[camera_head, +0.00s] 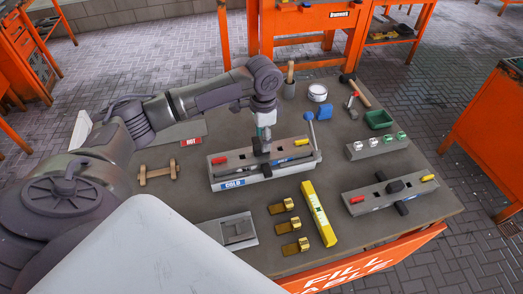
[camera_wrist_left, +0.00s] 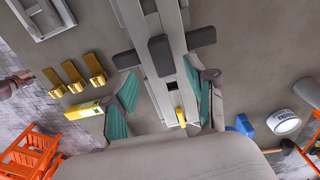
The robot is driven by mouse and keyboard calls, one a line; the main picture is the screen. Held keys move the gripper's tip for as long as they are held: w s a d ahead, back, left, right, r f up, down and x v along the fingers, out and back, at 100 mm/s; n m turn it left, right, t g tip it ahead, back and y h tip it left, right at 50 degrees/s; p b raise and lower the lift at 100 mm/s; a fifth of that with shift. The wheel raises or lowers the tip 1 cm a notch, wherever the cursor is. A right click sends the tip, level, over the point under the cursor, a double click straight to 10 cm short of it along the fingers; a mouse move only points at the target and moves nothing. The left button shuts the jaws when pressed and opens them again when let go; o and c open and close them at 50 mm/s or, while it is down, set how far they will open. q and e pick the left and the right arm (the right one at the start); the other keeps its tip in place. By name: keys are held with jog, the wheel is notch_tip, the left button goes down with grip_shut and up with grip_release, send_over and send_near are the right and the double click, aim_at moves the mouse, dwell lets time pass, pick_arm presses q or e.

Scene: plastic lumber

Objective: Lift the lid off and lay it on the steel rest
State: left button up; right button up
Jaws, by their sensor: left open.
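A long grey mould (camera_head: 240,182) with a blue COLD label lies mid-table. A grey lid with red and yellow end pieces and dark crosspieces appears to lie on it; the lid's red end piece (camera_head: 220,160) shows left of my gripper. My left gripper (camera_head: 263,148) is over its middle, pointing down. In the left wrist view my gripper (camera_wrist_left: 160,90) is open, with teal-padded fingers either side of the long grey piece (camera_wrist_left: 163,95). Contact is unclear. A steel plate with a raised square (camera_head: 238,230) lies at the front left; I cannot tell whether it is the rest. My right gripper is not in view.
A similar grey mould (camera_head: 366,204) lies at the right. A yellow bar (camera_head: 319,214) and brass brackets (camera_head: 287,226) lie in front. A wooden dumbbell-shaped piece (camera_head: 158,174) lies left.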

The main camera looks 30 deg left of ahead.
pick_arm(q)
jog(key=f, duration=0.1)
jog(key=f+p, duration=0.1)
jog(key=f, duration=0.2)
jog(key=shift+a+f+p, duration=0.15)
jog(key=shift+a+p, duration=0.15)
jog(key=shift+p, duration=0.1)
jog(key=shift+f, duration=0.35)
jog(key=shift+c, duration=0.6)
grip_shut()
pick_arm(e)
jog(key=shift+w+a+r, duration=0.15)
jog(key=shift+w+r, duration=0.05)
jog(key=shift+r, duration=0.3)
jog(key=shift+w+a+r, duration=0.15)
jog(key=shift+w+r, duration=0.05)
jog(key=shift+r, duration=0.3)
